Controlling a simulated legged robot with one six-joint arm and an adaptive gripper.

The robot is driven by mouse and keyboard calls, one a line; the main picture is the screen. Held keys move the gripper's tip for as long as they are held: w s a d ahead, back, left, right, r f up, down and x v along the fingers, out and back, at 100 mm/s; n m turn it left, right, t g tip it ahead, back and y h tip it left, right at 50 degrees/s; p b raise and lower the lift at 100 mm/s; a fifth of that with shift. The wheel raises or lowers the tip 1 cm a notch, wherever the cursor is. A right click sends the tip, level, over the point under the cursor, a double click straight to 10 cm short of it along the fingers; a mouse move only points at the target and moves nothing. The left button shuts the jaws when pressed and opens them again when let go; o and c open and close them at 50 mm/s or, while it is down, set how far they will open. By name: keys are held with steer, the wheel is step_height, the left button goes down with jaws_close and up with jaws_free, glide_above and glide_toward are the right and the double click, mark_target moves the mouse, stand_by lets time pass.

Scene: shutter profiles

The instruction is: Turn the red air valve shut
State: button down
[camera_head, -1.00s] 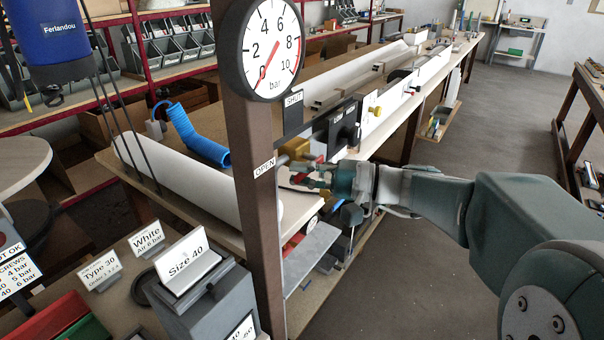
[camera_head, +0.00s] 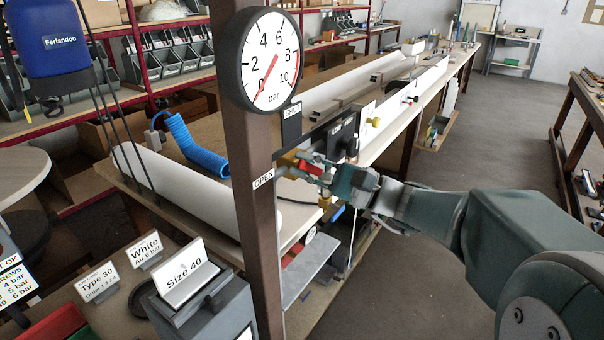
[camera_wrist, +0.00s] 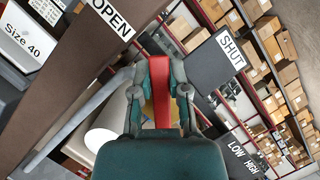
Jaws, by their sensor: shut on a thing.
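The red valve handle (camera_wrist: 160,85) stands upright in the middle of the wrist view, between the OPEN label (camera_wrist: 111,17) at upper left and the SHUT label (camera_wrist: 231,50) at upper right. My gripper (camera_wrist: 160,97) is shut on the handle, with one finger along each side. In the head view my gripper (camera_head: 322,172) is at the red handle (camera_head: 309,168), beside the brass valve body (camera_head: 288,160). The OPEN label (camera_head: 263,179) is left of it and the SHUT label (camera_head: 292,110) above. My fingers partly hide the handle.
The pressure gauge (camera_head: 271,60) sits on a brown post (camera_head: 252,160); its red needle points near 0. A black LOW/HIGH panel (camera_head: 342,138) is just right of the valve. A blue hose (camera_head: 195,143) and white profile (camera_head: 190,188) lie on the bench. The floor at right is clear.

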steer(key=m+t, duration=0.1)
steer(key=m, duration=0.1)
steer(key=w+r+m+t, duration=0.1)
steer(key=m, duration=0.2)
steer(key=d+m+t, duration=0.1)
steer(key=m, duration=0.1)
steer(key=shift+w+d+r, duration=0.1)
steer(key=shift+w+r, duration=0.05)
steer(key=shift+w, duration=0.2)
steer(key=shift+w+d+r+m+t+h, duration=0.15)
steer(key=shift+w+m+t+h, duration=0.35)
steer(key=shift+m, duration=0.75)
steer(key=shift+w+d+m+t+h, duration=0.15)
steer(key=shift+d+m+t, duration=0.15)
steer(key=shift+m+t, duration=0.65)
steer(key=shift+w+d+r+m+t+h, duration=0.1)
steer(key=shift+w+d+m+t+h, duration=0.2)
steer(key=shift+m, duration=1.2)
steer(key=c, duration=0.6)
jaws_free()
steer(key=v, duration=1.2)
